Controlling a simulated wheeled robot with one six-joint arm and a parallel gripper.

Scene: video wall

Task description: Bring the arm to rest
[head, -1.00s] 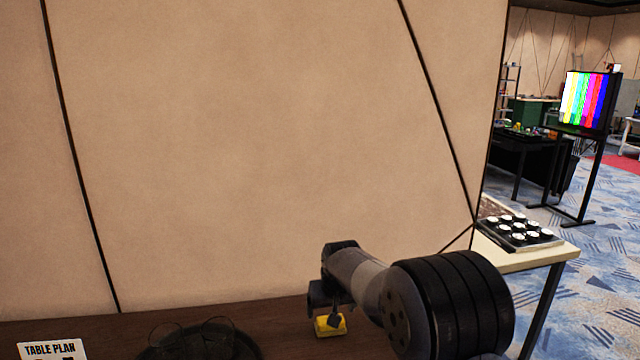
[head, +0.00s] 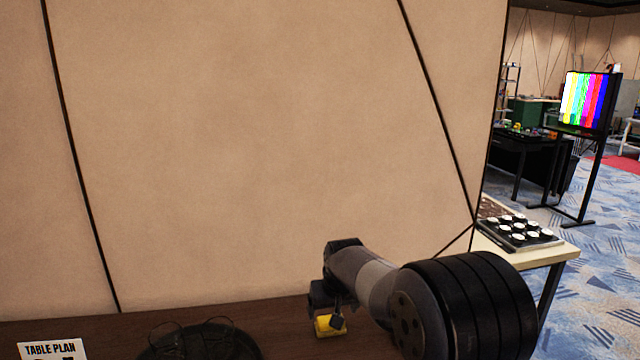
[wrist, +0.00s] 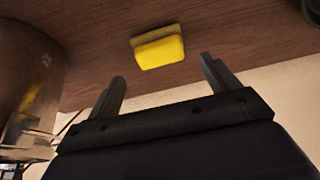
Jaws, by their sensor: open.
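My gripper (wrist: 163,85) is open and empty in the wrist view, its two fingers spread apart. A yellow sponge-like block (wrist: 160,50) with a paler layer lies on the brown table, beyond the fingertips and apart from them. In the head view my arm reaches in from the lower right, and the gripper (head: 337,312) hangs by the yellow block (head: 324,326), partly covering it. The fingertips are hard to make out there.
The brown table (head: 290,318) runs along a beige wall (head: 250,150). A dark round tray (head: 200,343) and a "TABLE PLAN" card (head: 52,350) stand left. A pale table (head: 560,252) holds a black tray of white-topped items (head: 518,246). A colour-bar screen (head: 588,100) stands farther back.

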